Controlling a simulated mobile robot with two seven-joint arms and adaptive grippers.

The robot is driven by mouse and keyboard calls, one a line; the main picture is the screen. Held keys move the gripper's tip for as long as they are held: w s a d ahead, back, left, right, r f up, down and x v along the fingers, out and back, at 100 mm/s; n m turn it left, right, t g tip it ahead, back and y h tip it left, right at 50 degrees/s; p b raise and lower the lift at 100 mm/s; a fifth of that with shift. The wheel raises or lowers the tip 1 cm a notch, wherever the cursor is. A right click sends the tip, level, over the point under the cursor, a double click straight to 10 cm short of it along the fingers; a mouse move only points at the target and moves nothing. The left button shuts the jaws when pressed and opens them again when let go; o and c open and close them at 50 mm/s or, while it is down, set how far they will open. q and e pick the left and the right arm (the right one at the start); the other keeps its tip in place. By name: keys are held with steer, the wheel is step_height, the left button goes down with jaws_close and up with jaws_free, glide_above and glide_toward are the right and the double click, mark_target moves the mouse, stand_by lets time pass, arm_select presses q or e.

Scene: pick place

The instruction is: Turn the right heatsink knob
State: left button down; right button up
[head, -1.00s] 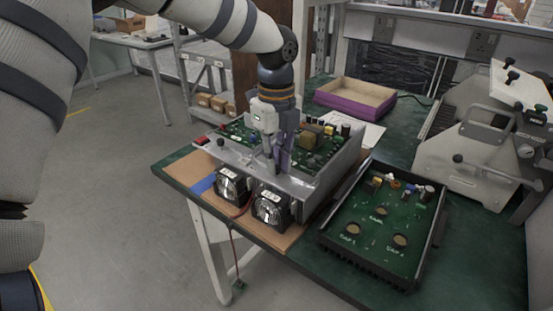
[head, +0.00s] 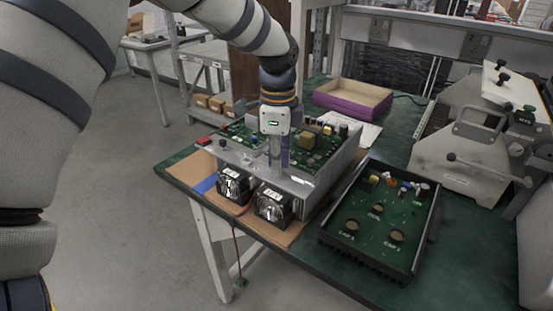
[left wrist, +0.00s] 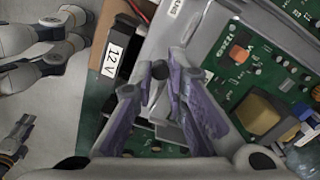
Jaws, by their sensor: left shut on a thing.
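A metal chassis (head: 307,183) holding a green circuit board sits on the near part of the bench. My left gripper (head: 278,160) points straight down at its front wall. Its purple fingers are shut on a small dark knob, the right heatsink knob (left wrist: 160,69), which shows between the fingertips in the left wrist view. In the head view the fingers hide this knob. Another small black knob, the left one (head: 222,143), stands on the front wall to the left and is free. My right gripper is not in view.
Two black fans, a left one (head: 232,184) and a right one (head: 272,207), sit in front of the chassis. A black tray with a green board (head: 380,215) lies to the right. A purple box (head: 350,100) stands behind. Grey machines (head: 470,150) fill the far right.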

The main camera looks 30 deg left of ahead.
arm_select(q)
steer(key=n, duration=2.3)
steer(key=shift+f+n, duration=0.1)
steer(key=shift+n, duration=0.2)
steer(key=n, duration=0.5)
steer(key=shift+n, duration=0.3)
steer(key=n, duration=1)
steer(key=shift+f+n, duration=0.1)
steer(key=shift+n, duration=0.3)
steer(key=n, duration=0.5)
steer(key=shift+n+b, duration=0.4)
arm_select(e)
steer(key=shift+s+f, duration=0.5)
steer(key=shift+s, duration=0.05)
